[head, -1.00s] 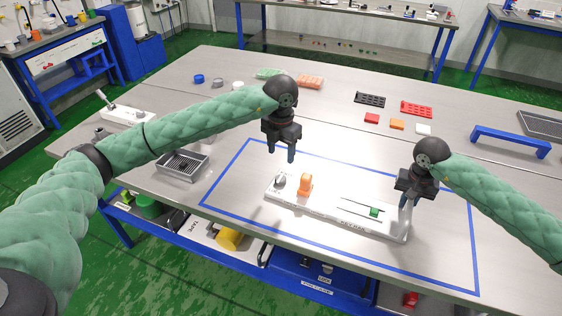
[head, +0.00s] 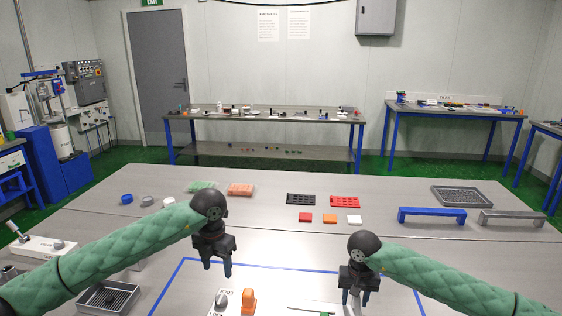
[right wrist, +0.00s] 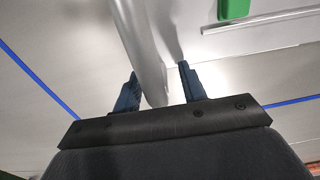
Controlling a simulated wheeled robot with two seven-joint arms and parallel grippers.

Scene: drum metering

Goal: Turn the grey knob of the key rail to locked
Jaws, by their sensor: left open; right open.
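The grey knob (head: 220,299) stands on the left end of the white key rail, at the bottom of the head view. Lettering shows beside it, partly cut off. An orange knob (head: 249,301) stands just right of it. The rest of the rail is mostly below the picture's edge. My left gripper (head: 217,270) is open and empty, above and behind the grey knob. My right gripper (head: 356,300) is open near the rail's right end.
A blue taped line (head: 185,262) borders the work area. Red, orange and white blocks (head: 329,218), trays (head: 300,199) and a blue handle bar (head: 432,214) lie farther back. A metal basket (head: 108,298) is at the left.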

